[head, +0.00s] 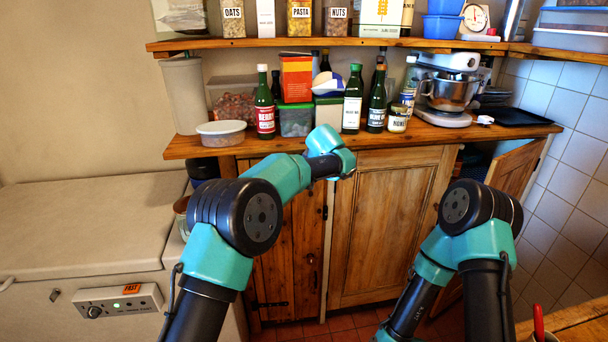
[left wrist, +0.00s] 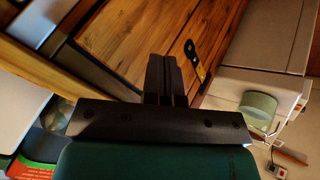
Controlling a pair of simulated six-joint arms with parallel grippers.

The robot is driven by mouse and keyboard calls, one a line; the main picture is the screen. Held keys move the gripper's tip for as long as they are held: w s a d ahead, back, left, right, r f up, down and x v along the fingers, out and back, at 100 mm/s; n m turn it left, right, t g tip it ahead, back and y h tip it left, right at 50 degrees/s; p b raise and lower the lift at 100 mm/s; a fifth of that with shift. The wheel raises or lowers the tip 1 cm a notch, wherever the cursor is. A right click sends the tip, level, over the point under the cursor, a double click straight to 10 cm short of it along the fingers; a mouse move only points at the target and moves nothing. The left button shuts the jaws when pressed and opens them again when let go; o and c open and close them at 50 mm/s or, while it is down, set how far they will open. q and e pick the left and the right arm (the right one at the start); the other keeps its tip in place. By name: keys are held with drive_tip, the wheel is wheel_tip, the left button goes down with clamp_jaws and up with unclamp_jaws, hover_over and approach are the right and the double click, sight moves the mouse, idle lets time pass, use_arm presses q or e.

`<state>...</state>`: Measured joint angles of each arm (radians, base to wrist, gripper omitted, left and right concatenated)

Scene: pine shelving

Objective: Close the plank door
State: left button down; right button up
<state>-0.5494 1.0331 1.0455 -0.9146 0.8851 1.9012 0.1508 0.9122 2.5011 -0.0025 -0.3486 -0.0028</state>
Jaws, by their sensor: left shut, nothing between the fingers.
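The plank door (head: 304,250), of orange-brown vertical boards, is under the counter at the left, partly hidden by my left arm. It has a small dark knob and a dark strap hinge low on its left side. It looks nearly flush with the front; I cannot tell if it is fully shut. In the left wrist view brown boards (left wrist: 150,38) lie beyond my left gripper (left wrist: 165,62), which is shut and empty; contact is unclear. The head view hides its fingers. My right arm reaches down at the right, its gripper out of sight.
A paler panelled door (head: 385,225) is beside it. At the right another wooden door (head: 515,168) stands open. The counter (head: 440,134) above holds bottles, tubs and a mixer. A cream chest (head: 85,225) stands at the left.

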use_arm(q)
wheel_tip(320, 180, up, 5)
drive_tip(key=s+d, duration=0.2)
drive_tip(key=s, duration=0.1)
drive_tip(key=shift+d, duration=0.15)
use_arm(e)
drive_tip(key=shift+c, duration=0.2)
